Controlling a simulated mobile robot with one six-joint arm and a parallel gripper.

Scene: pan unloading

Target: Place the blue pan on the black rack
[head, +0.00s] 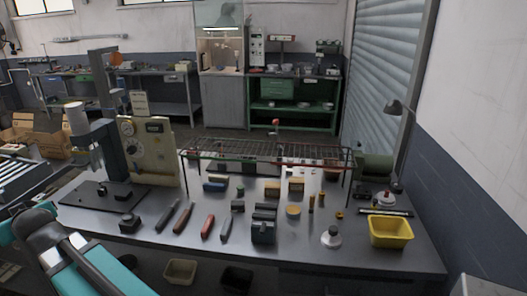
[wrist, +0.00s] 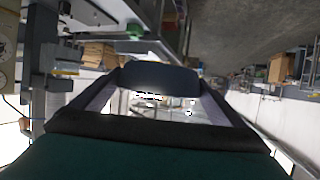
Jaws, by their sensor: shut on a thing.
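My gripper (wrist: 158,100) fills the middle of the wrist view and is shut. A dark bluish piece (wrist: 160,75) spans between its fingers and looks like part of the blue pan; the rest of its shape cannot be made out. In the head view only my teal and black arm shows at the lower left; the gripper's end is outside that picture. The black rack (head: 272,151) is a wire rack on thin legs over the back of the metal workbench (head: 330,266). Its top looks empty. I see no pan clearly in the head view.
A beige panel device (head: 150,150) stands left of the rack. A yellow bin (head: 391,232) is at the bench's right. A black block (head: 263,233), a red-handled tool (head: 208,227) and several small parts lie across the bench in front of the rack.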

